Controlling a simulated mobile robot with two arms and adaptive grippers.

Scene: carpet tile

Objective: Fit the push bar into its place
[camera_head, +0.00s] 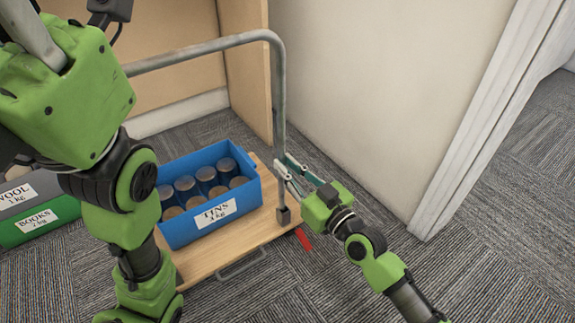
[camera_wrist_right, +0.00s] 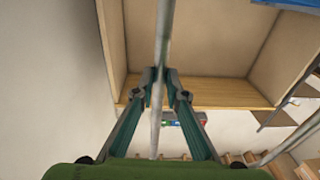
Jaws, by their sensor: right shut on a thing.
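The push bar (camera_head: 279,105) is a bent grey tube. Its top runs left behind my left arm and its right leg comes down to a small dark socket (camera_head: 283,215) at the corner of the wooden platform (camera_head: 215,258). The leg's lower end meets the socket; I cannot tell how deep it sits. My right gripper (camera_head: 287,172) is shut on this leg, a little above the socket. In the right wrist view the bar (camera_wrist_right: 162,40) passes between the fingertips (camera_wrist_right: 158,88). My left arm fills the left side; its fingertips are not visible. The bar's other end is hidden.
A blue crate labelled TINS (camera_head: 213,214), holding several jars, stands on the platform. A green crate labelled BOOKS (camera_head: 38,222) is at the left. A red piece (camera_head: 303,239) is beside the platform's corner. A wooden cabinet (camera_head: 246,65) and a pale wall (camera_head: 370,90) stand behind.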

